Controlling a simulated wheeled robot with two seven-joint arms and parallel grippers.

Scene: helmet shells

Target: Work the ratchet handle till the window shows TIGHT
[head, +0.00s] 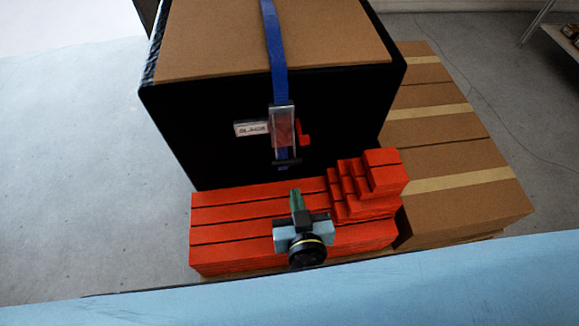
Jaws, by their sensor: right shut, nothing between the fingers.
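A blue strap (273,35) runs over the top and down the front of a large black case with a brown lid. The ratchet (283,122) sits on the strap at the case's front, with a clear and reddish body. A small red part (304,133) sticks out at its right; I cannot tell if it is the handle. A white window (251,128) left of the ratchet appears to read SLACK, in small blurred letters. My right gripper (296,193) is shut and empty, below the ratchet in the picture and apart from it. My left gripper is not in view.
The black case (210,125) fills the upper middle. Red slabs (235,225) lie in front of it, with stepped red blocks (380,175) at their right. Cardboard boxes (455,150) stand to the right. Grey floor (80,180) is clear at the left.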

